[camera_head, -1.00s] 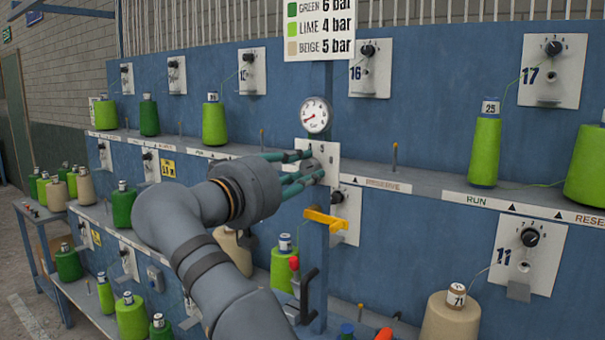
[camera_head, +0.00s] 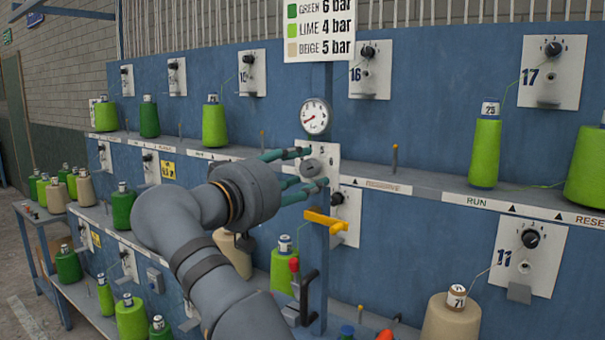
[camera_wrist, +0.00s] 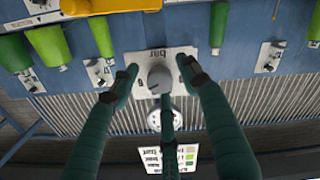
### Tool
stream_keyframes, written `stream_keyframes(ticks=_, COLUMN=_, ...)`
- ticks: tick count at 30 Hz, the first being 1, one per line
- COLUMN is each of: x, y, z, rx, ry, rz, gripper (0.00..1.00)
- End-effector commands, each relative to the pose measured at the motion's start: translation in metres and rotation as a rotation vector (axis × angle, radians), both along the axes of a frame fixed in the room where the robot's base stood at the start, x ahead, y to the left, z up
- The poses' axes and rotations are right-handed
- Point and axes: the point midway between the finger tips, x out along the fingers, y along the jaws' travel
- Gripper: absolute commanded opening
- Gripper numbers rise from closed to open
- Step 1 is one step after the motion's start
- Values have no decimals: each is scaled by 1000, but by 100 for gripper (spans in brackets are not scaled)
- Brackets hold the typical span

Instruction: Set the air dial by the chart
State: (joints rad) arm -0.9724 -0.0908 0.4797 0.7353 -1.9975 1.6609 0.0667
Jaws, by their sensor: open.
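The air dial is a grey knob (camera_head: 312,168) on a white plate (camera_head: 325,155) below a round pressure gauge (camera_head: 315,117). The chart (camera_head: 320,30) above reads GREEN 6 bar, LIME 4 bar, BEIGE 5 bar. My gripper (camera_head: 307,170) has its green fingers spread apart around the knob. In the wrist view, the knob (camera_wrist: 159,78) sits between the spread fingers (camera_wrist: 158,80), with gaps visible beside it; whether any finger touches it I cannot tell. The gauge needle is too small to read surely. The chart also shows upside down in the wrist view (camera_wrist: 172,158).
A yellow lever (camera_head: 325,220) juts out just below the dial plate. A black handle (camera_head: 305,295) and red knob stand lower. Lime cones, one at station 17 (camera_head: 486,150), and a beige cone (camera_head: 450,318) stand on the shelves. Numbered knob plates line the blue wall.

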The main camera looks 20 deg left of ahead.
Motion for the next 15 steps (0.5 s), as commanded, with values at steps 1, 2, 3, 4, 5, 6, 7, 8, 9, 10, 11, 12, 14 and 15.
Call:
stream_keyframes(ticks=1, x=0, y=0, z=1, rx=1, ry=-2, rz=0, gripper=46)
stream_keyframes(ticks=2, x=0, y=0, z=1, rx=1, ry=-2, rz=0, gripper=46)
stream_keyframes(ticks=3, x=0, y=0, z=1, rx=0, ry=-2, rz=0, gripper=46)
stream_keyframes(ticks=4, x=0, y=0, z=1, rx=0, ry=-2, rz=0, gripper=46)
stream_keyframes(ticks=5, x=0, y=0, z=2, rx=0, ry=-2, rz=0, gripper=46)
stream_keyframes(ticks=6, x=0, y=0, z=2, rx=0, ry=-4, rz=0, gripper=46)
stream_keyframes(ticks=7, x=-1, y=0, z=2, rx=0, ry=-3, rz=1, gripper=46)
stream_keyframes(ticks=8, x=-3, y=1, z=2, rx=0, ry=-3, rz=1, gripper=46)
stream_keyframes(ticks=9, x=-5, y=2, z=2, rx=-1, ry=-4, rz=2, gripper=46)
stream_keyframes(ticks=10, x=-8, y=3, z=2, rx=-1, ry=-3, rz=2, gripper=46)
stream_keyframes(ticks=11, x=-12, y=4, z=2, rx=0, ry=-3, rz=3, gripper=46)
stream_keyframes(ticks=12, x=-17, y=6, z=2, rx=-1, ry=-3, rz=4, gripper=46)
stream_keyframes(ticks=14, x=-29, y=10, z=2, rx=0, ry=-4, rz=5, gripper=46)
stream_keyframes(ticks=15, x=-36, y=13, z=2, rx=-1, ry=-3, rz=5, gripper=46)
